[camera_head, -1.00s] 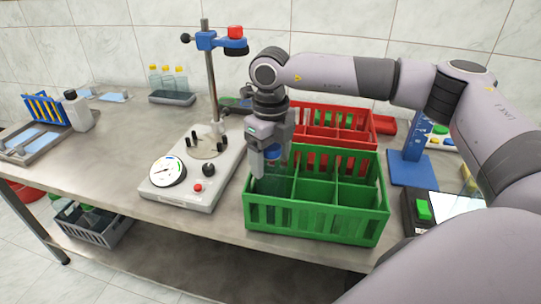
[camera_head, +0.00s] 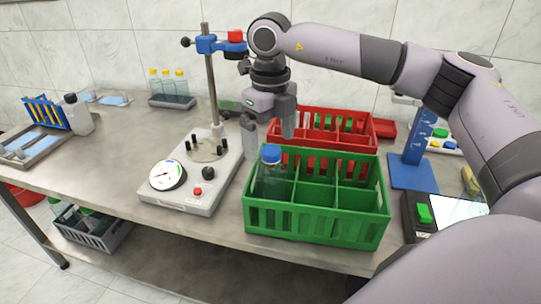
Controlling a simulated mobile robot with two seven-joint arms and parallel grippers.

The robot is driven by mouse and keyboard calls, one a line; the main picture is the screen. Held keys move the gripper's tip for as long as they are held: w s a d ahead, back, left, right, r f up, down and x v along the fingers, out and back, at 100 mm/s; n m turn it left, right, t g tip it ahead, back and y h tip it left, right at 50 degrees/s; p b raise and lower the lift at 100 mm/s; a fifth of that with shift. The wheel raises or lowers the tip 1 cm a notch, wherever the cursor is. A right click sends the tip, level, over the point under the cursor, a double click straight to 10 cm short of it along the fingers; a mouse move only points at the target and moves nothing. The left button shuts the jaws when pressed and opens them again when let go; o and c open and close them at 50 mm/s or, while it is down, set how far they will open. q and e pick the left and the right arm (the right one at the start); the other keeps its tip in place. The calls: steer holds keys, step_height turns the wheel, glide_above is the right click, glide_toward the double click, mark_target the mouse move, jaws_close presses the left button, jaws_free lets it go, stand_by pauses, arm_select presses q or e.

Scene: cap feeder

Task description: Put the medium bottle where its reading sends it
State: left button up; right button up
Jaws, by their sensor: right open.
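A clear bottle with a blue cap (camera_head: 271,154), which looks like the medium bottle, stands upright in the left part of the green crate (camera_head: 318,222), apparently the back left compartment. My right gripper (camera_head: 269,138) is open and empty just above and behind the cap, its fingers pointing down, apart from the bottle. The grey tester (camera_head: 186,200) with a round dial (camera_head: 167,176) stands left of the crate. Its pin plate (camera_head: 207,147) is empty. The dial's needle is too small to read surely. My left gripper is not in view.
A red crate (camera_head: 368,130) stands behind the green one. A blue stand (camera_head: 412,175) is to the right. Yellow-capped bottles (camera_head: 168,85) stand at the back; a white bottle (camera_head: 77,115) and blue rack are left. The table left of the tester is clear.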

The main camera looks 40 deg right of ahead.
step_height(320, 180, up, 6)
steer(key=shift+f, duration=0.2)
steer(key=shift+a, duration=0.25)
steer(key=s+a+f+n+g+y, duration=0.2)
steer(key=s+a+f+y, duration=0.15)
steer(key=a, duration=0.55)
steer(key=s+a+f+n+g+y, duration=0.15)
steer(key=a+f+y, duration=0.3)
steer(key=a, duration=0.45)
steer(key=s+a+r+m+y, duration=0.45)
steer(key=s+a+y, duration=0.35)
steer(key=a+y, duration=0.45)
steer(key=w+d+f+m+t, duration=0.1)
steer(key=w+d+m+t, duration=0.15)
steer(key=m+t, duration=0.55)
steer(key=w+d+f+m+t, duration=0.2)
steer(key=w+m+t, duration=0.2)
steer(key=m+t, duration=0.4)
steer(key=w+d+f+m+t+h, duration=0.2)
steer(key=d+f+m+t+h, duration=0.4)
steer(key=f+m+h, duration=0.55)
steer(key=s+d+f+m+g+h, duration=0.3)
steer(key=s+f, duration=0.4)
steer(key=f, duration=0.3)
steer(key=s+d+f+m+g+h, duration=0.3)
steer(key=s+d+f, duration=0.4)
steer(key=f, duration=0.4)
steer(key=shift+d+m+g+h, duration=0.4)
steer(key=shift+d+m+g, duration=0.2)
steer(key=shift+g, duration=0.45)
